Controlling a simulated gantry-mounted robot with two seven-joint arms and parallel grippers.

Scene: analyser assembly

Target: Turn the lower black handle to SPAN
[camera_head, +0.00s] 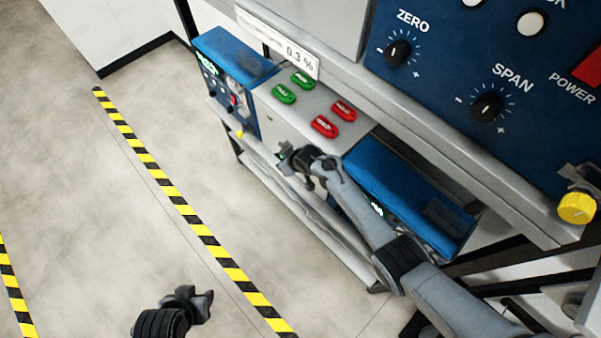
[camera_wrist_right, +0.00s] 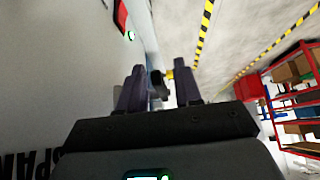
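My right gripper (camera_head: 290,160) is at the front of the grey bench, below the red and green tags. In the right wrist view its two dark fingers (camera_wrist_right: 160,88) are apart. A small black piece (camera_wrist_right: 156,82), which looks like the lower black handle, stands between them, with no clear contact. Its angle cannot be read. Black SPAN lettering (camera_wrist_right: 40,162) on the grey surface is partly cut off at lower left. In the head view the gripper hides the handle. My left gripper (camera_head: 198,302) hangs over the floor, away from the bench; its fingers are unclear.
A blue panel with black ZERO (camera_head: 397,53) and SPAN (camera_head: 487,106) knobs is at upper right, above a yellow knob (camera_head: 576,207). Blue boxes (camera_head: 225,85) (camera_head: 410,195) flank the tags. The floor in front is clear, with striped tape (camera_head: 170,190).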

